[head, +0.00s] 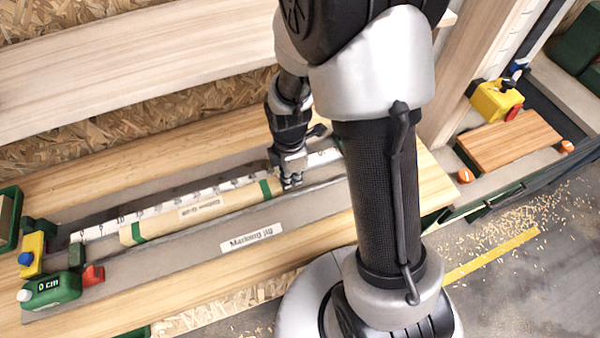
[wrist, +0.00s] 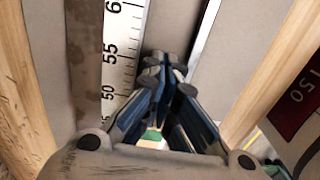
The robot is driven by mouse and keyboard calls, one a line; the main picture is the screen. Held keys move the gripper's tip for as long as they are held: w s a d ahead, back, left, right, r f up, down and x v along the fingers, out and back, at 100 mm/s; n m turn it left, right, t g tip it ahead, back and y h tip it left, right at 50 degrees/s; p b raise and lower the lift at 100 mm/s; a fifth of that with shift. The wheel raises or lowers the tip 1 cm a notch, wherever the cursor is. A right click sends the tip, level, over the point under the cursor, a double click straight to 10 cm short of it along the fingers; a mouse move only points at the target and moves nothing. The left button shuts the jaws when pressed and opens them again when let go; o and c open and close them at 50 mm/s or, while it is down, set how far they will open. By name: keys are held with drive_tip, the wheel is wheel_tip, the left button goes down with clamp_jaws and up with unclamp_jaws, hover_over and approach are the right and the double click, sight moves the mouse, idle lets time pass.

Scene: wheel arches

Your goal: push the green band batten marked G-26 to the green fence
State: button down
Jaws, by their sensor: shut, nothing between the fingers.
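The batten (head: 200,211) is a pale wooden bar with a green band near each end and a printed label whose small text is hard to read. It lies in the grey channel along a white ruler strip (head: 160,208). My gripper (head: 291,184) is shut and empty, pointing down at the batten's right end; whether it touches cannot be told. In the wrist view my closed fingers (wrist: 167,75) stand beside the ruler (wrist: 122,60) near the 50 to 55 marks. A bit of green shows between the finger links.
A yellow block with a blue knob (head: 31,255) and a red piece (head: 93,276) stand near the green block. A label plate (head: 251,237) lies in front of the batten. A wooden board (head: 508,139) and yellow block (head: 495,101) are at right.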

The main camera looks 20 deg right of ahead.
sight(247, 191)
drive_tip(key=shift+a, duration=0.1)
drive_tip(key=a+p, duration=0.1)
drive_tip(key=a, duration=1)
drive_tip(key=shift+a, duration=0.3)
drive_tip(key=shift+d, duration=0.15)
